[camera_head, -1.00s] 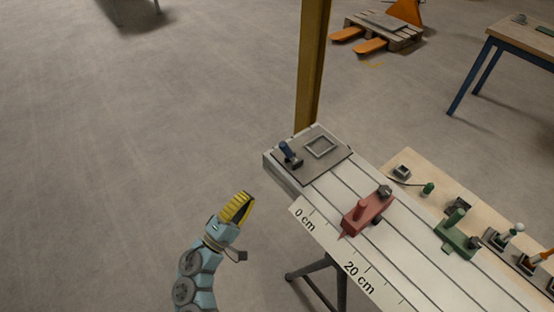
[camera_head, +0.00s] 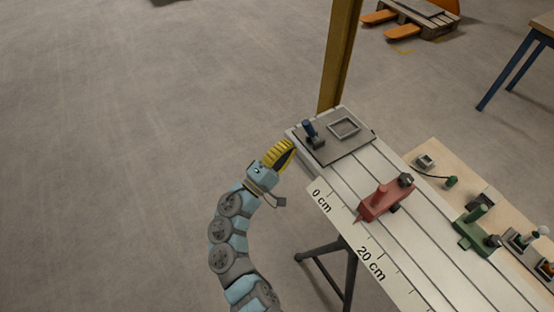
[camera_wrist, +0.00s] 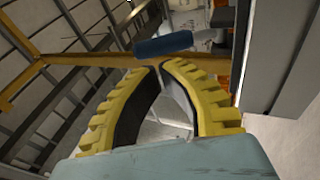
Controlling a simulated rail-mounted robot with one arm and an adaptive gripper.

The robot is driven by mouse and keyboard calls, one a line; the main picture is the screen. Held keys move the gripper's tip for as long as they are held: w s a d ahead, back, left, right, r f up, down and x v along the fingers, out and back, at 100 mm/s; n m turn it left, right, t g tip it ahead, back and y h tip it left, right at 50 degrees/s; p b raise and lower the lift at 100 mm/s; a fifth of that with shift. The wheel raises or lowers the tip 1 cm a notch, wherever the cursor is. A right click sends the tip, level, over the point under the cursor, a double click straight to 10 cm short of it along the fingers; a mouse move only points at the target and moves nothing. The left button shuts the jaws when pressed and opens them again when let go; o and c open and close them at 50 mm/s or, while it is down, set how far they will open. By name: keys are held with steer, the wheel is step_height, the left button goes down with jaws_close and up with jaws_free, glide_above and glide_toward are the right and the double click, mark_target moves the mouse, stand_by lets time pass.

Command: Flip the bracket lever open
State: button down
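The bracket lever (camera_head: 309,131) has a blue handle on a dark base. It stands up from a grey plate at the far left end of the bench. In the wrist view its blue handle (camera_wrist: 163,46) lies across the picture just past the fingertips. My gripper (camera_head: 284,147) has yellow ribbed fingers and is just left of and below the lever, off the bench's end. In the wrist view the fingertips (camera_wrist: 160,66) come together with nothing seen between them. The handle appears apart from the tips.
A square grey frame (camera_head: 344,127) sits right of the lever. A red slider (camera_head: 383,201) and a green slider (camera_head: 474,228) stand on the grooved bench (camera_head: 420,240). A yellow post (camera_head: 340,55) rises behind the bench end. The floor to the left is clear.

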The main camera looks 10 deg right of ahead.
mark_target(311, 131)
steer(key=x, duration=0.4)
steer(key=shift+w+d+r, duration=0.1)
steer(key=shift+r, duration=0.1)
stand_by(0.3)
